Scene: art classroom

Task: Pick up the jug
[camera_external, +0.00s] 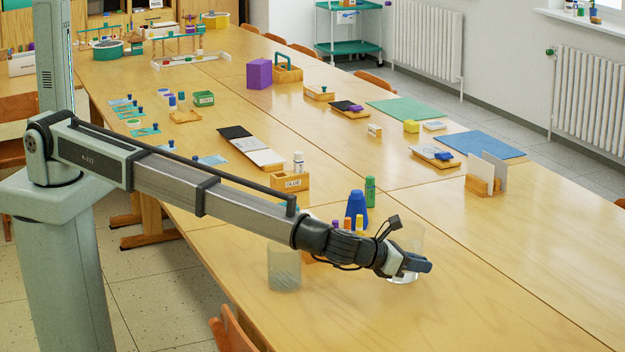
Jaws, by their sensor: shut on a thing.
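My gripper (422,265) is at the front middle of the long wooden table, at the end of my outstretched arm. It is shut on a clear, see-through jug (408,238), whose upper part shows above and behind the fingers. The jug looks upright, and its lower part is partly hidden by my gripper. I cannot tell whether its base touches the table. A second clear container (284,268), like a glass cylinder, stands on the table to the left, under my forearm.
A blue cone (357,209) and a green bottle (370,191) stand just behind my wrist. A wooden glue holder (289,187) is farther left. A wooden rack with white cards (484,184) stands to the right. The table's front right (520,270) is clear.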

